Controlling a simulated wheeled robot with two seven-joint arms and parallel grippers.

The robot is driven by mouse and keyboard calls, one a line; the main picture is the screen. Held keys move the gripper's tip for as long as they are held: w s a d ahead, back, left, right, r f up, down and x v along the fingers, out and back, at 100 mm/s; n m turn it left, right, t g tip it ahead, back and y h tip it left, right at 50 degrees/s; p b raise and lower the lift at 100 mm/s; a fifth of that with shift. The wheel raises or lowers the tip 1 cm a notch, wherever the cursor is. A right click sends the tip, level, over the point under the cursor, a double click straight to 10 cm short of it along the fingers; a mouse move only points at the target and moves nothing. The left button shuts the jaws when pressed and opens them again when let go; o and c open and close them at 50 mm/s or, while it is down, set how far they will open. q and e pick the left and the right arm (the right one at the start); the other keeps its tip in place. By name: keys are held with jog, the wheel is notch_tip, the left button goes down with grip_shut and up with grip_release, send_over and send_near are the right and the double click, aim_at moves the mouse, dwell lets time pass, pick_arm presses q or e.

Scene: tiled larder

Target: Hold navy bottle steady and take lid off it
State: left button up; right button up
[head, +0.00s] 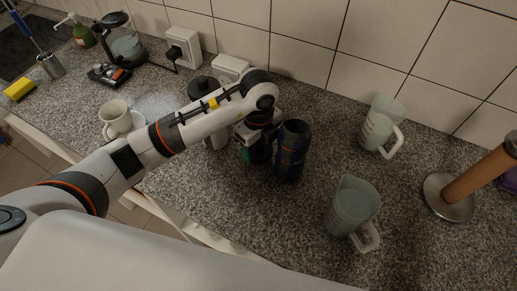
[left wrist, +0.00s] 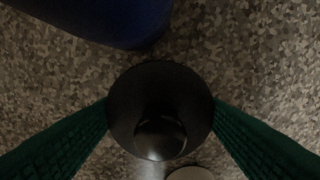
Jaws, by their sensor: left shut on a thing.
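The navy bottle (head: 291,150) stands upright on the speckled counter, its dark top facing up. Its dark blue side fills the top left of the left wrist view (left wrist: 100,18). My left gripper (head: 250,154) is just left of the bottle in the head view, apart from it. In the left wrist view its green finger pads are shut on a round black lid with a knob (left wrist: 160,85), over the counter. The arm mostly hides the lid in the head view. My right gripper is not in view.
Two clear measuring jugs (head: 380,126) (head: 352,206) stand right of the bottle. A wooden roll holder (head: 448,197) is far right. A white mug (head: 115,118) is at left. A light container with a black top (head: 200,86) is partly behind my arm. The tiled wall bounds the back.

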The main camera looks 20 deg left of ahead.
aim_at(258, 152)
pick_arm(q)
notch_tip(258, 152, down, 3)
jog(key=shift+r, duration=0.1)
jog(key=shift+f, duration=0.25)
jog(key=o, duration=1.1)
jog(key=shift+r, duration=0.1)
